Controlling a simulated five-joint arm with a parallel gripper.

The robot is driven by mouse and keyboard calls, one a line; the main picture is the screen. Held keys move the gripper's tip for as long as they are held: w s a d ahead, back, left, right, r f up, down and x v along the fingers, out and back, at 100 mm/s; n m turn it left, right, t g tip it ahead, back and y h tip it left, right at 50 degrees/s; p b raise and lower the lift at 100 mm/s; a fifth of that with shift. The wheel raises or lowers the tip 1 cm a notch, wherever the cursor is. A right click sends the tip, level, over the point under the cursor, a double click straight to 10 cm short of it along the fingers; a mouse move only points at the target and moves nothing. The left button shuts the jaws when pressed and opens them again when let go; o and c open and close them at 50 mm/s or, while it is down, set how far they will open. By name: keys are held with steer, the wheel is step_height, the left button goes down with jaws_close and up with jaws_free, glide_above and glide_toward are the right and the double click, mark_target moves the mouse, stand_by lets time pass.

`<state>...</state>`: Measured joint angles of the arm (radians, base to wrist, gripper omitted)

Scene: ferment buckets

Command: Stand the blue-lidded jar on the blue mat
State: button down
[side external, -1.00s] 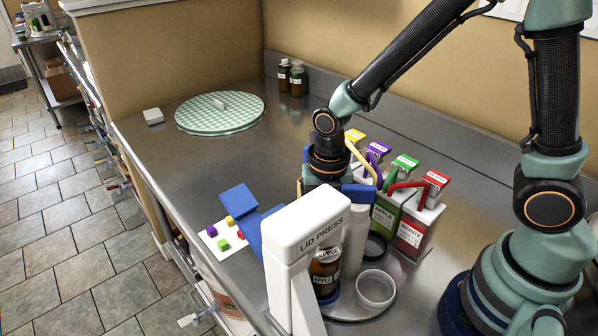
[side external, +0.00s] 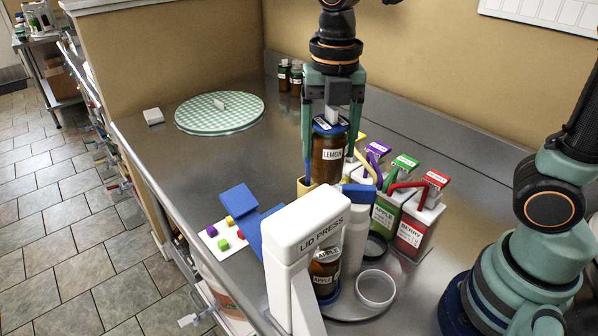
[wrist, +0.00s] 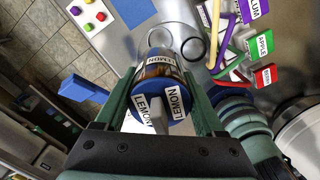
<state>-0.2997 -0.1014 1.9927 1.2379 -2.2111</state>
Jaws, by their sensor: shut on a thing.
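The blue-lidded jar (side external: 328,168) is dark amber with a white LEMON label and LEMON tags on its lid. It hangs upright in my gripper (side external: 331,148), raised behind the lid press. My gripper is shut on it, with a finger on either side. In the wrist view the jar's blue lid (wrist: 162,103) sits between the fingers. Blue slabs (side external: 238,200) stand beside the press; I cannot tell whether either is the blue mat.
The white lid press (side external: 305,222) holds an APPLE jar (side external: 324,274). A green checked round board (side external: 220,113) lies at the back left.

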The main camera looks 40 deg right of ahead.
step_height(320, 180, up, 2)
steer(key=shift+w+r, duration=0.25)
steer(key=shift+w, duration=0.05)
steer(key=w+a+f, duration=0.1)
steer(key=w+a, duration=0.1)
steer(key=w, duration=0.9)
steer(key=f, duration=2)
steer(key=shift+d+f, duration=0.15)
steer(key=shift+d, duration=0.05)
steer(key=shift+f, duration=0.1)
